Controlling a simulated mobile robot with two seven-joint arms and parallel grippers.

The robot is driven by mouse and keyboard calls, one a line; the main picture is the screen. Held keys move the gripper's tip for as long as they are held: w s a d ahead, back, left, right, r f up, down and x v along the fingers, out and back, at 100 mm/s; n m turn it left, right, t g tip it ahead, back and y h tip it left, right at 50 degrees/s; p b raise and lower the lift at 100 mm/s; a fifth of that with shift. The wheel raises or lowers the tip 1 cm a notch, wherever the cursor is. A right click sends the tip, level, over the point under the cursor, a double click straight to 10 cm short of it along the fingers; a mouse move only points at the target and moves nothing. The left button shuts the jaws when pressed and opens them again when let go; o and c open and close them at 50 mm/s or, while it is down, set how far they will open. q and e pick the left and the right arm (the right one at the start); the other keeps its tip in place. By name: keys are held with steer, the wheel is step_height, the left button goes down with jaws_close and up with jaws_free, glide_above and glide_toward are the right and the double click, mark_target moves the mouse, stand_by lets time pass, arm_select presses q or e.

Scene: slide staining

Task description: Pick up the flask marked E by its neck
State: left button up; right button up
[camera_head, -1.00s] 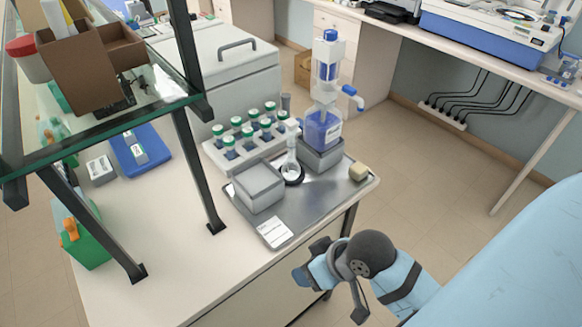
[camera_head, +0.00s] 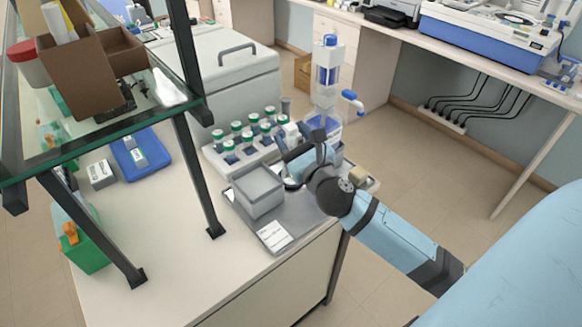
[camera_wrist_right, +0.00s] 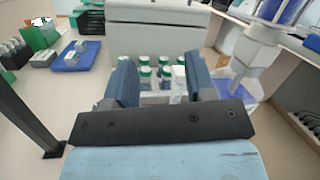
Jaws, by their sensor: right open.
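The flask (camera_head: 291,184) stands on the metal tray (camera_head: 279,222). It is mostly hidden behind my right gripper (camera_head: 302,147) in the head view, with only part of its base showing. No letter E is readable. In the wrist view, the flask's pale neck and stopper (camera_wrist_right: 178,83) appear between the spread fingers of my right gripper (camera_wrist_right: 162,84), nearer the right finger. The fingers are open, and I cannot tell whether they are level with the neck. My left gripper is not in view.
A grey box (camera_head: 259,191) is left of the flask. A rack of green-capped bottles (camera_head: 239,153) stands behind. A blue-topped dispenser (camera_head: 327,80) is behind right. A yellowish block (camera_head: 367,182) lies at the tray's right end. A black shelf post (camera_head: 200,175) rises at left.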

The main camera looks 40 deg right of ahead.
mark_target(290, 147)
steer(key=w+d+f+m+g+h+b, duration=0.1)
steer(key=d+f+m, duration=0.15)
steer(key=f, duration=0.25)
steer(key=w+d+f+m+g+h+b, duration=0.1)
steer(key=w+f+m+g, duration=0.15)
steer(key=f, duration=0.35)
steer(key=shift+t, duration=0.35)
steer(key=w, duration=0.2)
steer(key=w+d, duration=0.1)
steer(key=w, duration=0.1)
steer(key=shift+w+d+r, duration=0.1)
steer(key=shift+w+d, duration=0.05)
steer(key=shift+w, duration=0.2)
steer(key=shift+w+d, duration=0.1)
steer(key=shift+w, duration=0.35)
steer(key=c, duration=0.8)
